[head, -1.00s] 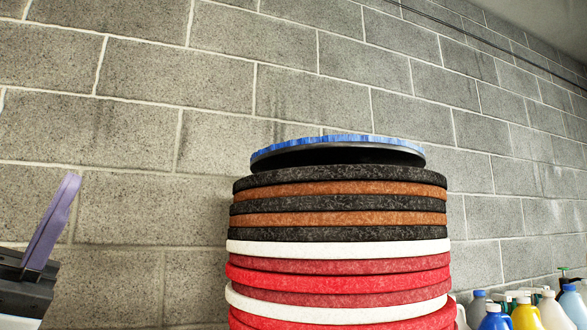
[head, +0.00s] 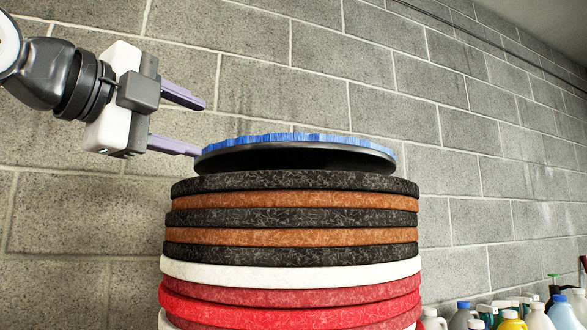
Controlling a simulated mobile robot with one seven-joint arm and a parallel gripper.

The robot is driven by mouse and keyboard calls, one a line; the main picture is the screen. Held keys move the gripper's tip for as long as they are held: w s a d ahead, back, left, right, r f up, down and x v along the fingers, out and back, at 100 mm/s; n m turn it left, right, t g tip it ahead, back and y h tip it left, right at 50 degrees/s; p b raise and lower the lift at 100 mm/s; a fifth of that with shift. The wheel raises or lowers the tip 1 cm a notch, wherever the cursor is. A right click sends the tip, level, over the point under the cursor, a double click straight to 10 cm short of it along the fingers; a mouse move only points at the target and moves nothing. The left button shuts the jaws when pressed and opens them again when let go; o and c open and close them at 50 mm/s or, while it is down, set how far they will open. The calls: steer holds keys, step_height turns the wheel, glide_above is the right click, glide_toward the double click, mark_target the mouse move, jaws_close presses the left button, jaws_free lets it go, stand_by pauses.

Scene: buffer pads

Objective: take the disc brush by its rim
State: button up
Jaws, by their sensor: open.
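The disc brush (head: 300,155) lies on top of a tall stack of round pads. It has a black disc body with blue bristles showing along its upper edge, and its right side sits a little above the top pad. My gripper (head: 202,127) is at the left end of the brush, pointing right, with its two purple fingers apart, one above the other. The lower fingertip is close to the brush's left rim; I cannot tell whether they touch. The upper fingertip is above the rim's level. Nothing is between the fingers.
The pad stack (head: 290,202) has black, brown, white and red layers. Several bottles (head: 508,318) stand at the lower right. A grey block wall (head: 450,150) runs behind everything. The space above the brush is clear.

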mark_target(241, 143)
steer(key=p+x, duration=0.1)
steer(key=x, duration=0.5)
steer(key=shift+w+d+p, duration=0.25)
steer(key=shift+p, duration=0.05)
steer(key=p+x, duration=0.3)
steer(key=x, duration=0.2)
steer(key=shift+w+a+r, duration=0.1)
steer(key=shift+w, duration=0.15)
jaws_close()
